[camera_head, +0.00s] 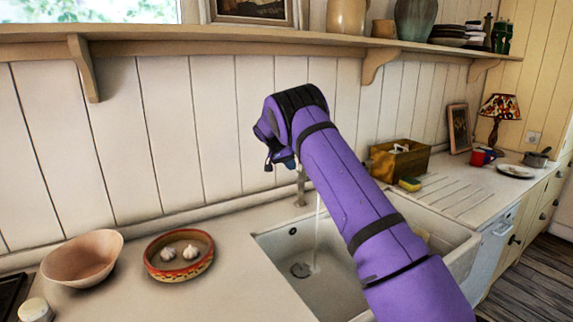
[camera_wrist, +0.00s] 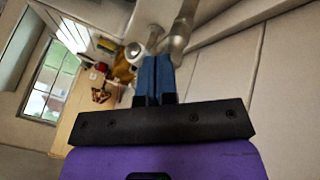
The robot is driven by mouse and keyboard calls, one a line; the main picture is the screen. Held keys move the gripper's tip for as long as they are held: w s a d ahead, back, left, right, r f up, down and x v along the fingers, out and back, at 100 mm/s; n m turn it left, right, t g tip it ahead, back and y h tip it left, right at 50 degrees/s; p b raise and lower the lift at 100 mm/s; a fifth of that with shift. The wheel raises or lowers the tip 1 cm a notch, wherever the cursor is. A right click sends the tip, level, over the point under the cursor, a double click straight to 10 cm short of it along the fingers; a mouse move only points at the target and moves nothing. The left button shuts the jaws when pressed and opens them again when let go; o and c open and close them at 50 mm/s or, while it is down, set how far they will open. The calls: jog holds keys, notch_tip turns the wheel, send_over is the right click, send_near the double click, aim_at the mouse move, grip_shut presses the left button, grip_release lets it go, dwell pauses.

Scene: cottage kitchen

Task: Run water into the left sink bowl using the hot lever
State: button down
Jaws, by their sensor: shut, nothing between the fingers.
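The left sink bowl (camera_head: 345,297) is pale, with a round drain in its floor. A thin stream of water (camera_head: 317,235) falls into it near the drain. The tap (camera_head: 301,188) stands behind the bowl, its upper part mostly hidden by my purple arm. My gripper (camera_head: 290,163) is by the tap, high above the counter. In the wrist view its blue fingers (camera_wrist: 156,72) are shut and empty, close beside the metal tap (camera_wrist: 181,32). I cannot tell whether they touch it. I cannot make out which lever is the hot one.
A terracotta dish with garlic (camera_head: 178,269) and a pinkish bowl (camera_head: 82,258) stand on the counter at left. A wooden box (camera_head: 400,164) and a sponge (camera_head: 410,184) lie right of the sink. A shelf (camera_head: 225,37) runs along the wall above my arm.

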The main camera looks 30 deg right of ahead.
dwell(0.4)
jog(key=s+d+n+t, duration=0.1)
jog(key=n, duration=0.1)
jog(key=s+d+n+t, duration=0.1)
jog(key=n, duration=0.1)
jog(key=shift+s+n+t, duration=0.3)
jog(key=shift+n+t, duration=0.1)
jog(key=shift+s+d, duration=0.2)
jog(key=shift+d, duration=0.15)
jog(key=shift+s+d, duration=0.1)
jog(key=shift+d, duration=0.05)
dwell(0.3)
